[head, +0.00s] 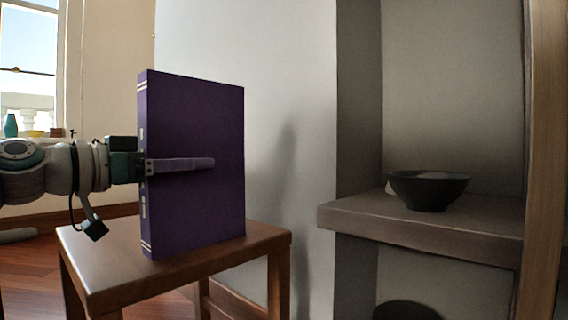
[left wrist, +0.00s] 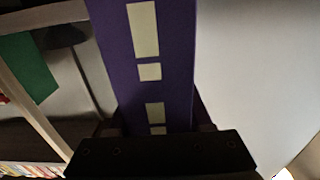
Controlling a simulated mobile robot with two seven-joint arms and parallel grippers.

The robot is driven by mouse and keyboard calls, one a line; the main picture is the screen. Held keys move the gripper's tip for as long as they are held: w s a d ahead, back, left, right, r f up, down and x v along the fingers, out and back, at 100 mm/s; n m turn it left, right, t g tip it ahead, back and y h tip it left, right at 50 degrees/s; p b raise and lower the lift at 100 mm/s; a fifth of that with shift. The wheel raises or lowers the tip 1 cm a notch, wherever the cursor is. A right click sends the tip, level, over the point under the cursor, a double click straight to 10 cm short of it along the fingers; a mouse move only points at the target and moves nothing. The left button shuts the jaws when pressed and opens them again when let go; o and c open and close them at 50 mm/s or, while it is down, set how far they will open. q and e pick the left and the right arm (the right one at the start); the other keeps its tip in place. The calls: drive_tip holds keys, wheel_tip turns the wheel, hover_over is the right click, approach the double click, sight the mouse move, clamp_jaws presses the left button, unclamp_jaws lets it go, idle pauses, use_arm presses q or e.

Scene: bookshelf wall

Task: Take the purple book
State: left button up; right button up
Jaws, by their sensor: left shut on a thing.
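The purple book (head: 205,120) stands upright in the head view, its spine with pale bands toward the left. My left gripper (head: 182,165) is shut on the book from the spine side, with one finger lying across the near cover. The far finger is hidden behind the book. The book also fills the middle of the left wrist view (left wrist: 178,50), with pale label blocks on its spine. Its lower edge is over the wooden stool; I cannot tell whether it touches the seat. My right gripper is not in view.
The wooden stool (head: 100,270) stands below the book. To the right, a shelf niche has a shelf board (head: 420,228) bearing a dark bowl (head: 428,192). Another dark round thing (head: 405,311) is below. A window (head: 28,60) is at the far left.

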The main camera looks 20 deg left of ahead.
use_arm(q)
clamp_jaws()
idle(0.8)
drive_tip(key=shift+s+r, duration=0.1)
drive_tip(key=shift+r, duration=0.15)
